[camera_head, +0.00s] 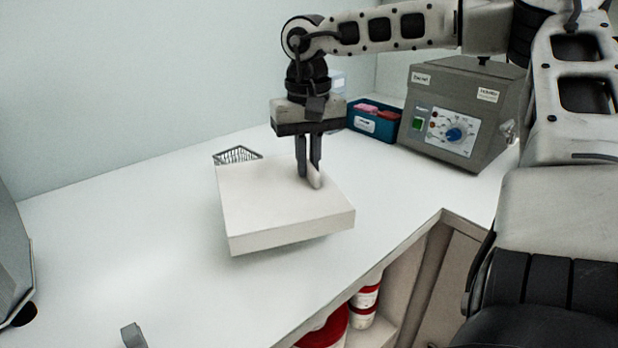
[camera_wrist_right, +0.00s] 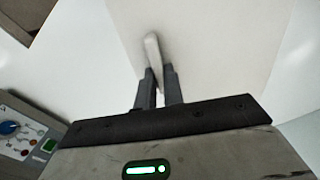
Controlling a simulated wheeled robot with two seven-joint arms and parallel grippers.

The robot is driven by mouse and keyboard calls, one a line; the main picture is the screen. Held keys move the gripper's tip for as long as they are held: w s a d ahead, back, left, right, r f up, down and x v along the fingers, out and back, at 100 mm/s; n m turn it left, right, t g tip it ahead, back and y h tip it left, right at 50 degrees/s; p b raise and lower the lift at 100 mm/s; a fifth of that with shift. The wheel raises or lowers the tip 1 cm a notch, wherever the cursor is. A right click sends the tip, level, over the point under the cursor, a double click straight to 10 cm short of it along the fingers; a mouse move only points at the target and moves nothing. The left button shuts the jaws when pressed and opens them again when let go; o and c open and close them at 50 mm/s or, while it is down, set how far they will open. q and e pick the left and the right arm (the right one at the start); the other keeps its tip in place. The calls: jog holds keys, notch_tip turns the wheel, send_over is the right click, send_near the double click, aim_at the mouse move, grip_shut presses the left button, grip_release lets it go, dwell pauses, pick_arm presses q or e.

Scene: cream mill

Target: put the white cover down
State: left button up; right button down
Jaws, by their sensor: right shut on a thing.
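The white cover (camera_head: 275,207) is a flat square box-like lid with a raised upright handle (camera_head: 315,179) on top. My right gripper (camera_head: 309,172) points down and is shut on this handle, with a finger on either side of it. In the right wrist view the fingertips (camera_wrist_right: 158,82) grip the pale handle (camera_wrist_right: 153,52), and the cover's top (camera_wrist_right: 215,45) spreads out beyond them. The cover looks slightly tilted and seems a little above the white counter (camera_head: 140,235); its underside is mostly hidden. My left gripper is not in view.
A wire basket (camera_head: 238,154) stands just behind the cover. A blue bin (camera_head: 374,122) and a grey control box with a blue knob (camera_head: 450,125) stand at the back right. Red-lidded tubs (camera_head: 365,300) sit below the counter's front edge.

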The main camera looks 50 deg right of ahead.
jog(key=shift+w+d+f, duration=0.35)
jog(key=shift+d+f, duration=0.2)
jog(key=shift+f, duration=0.25)
jog(key=shift+w+d+f, duration=0.15)
jog(key=shift+f, duration=1.55)
jog(key=shift+f, duration=0.15)
jog(key=c, duration=1.5)
grip_release()
notch_tip(320, 180, up, 12)
jog(key=shift+r, duration=0.2)
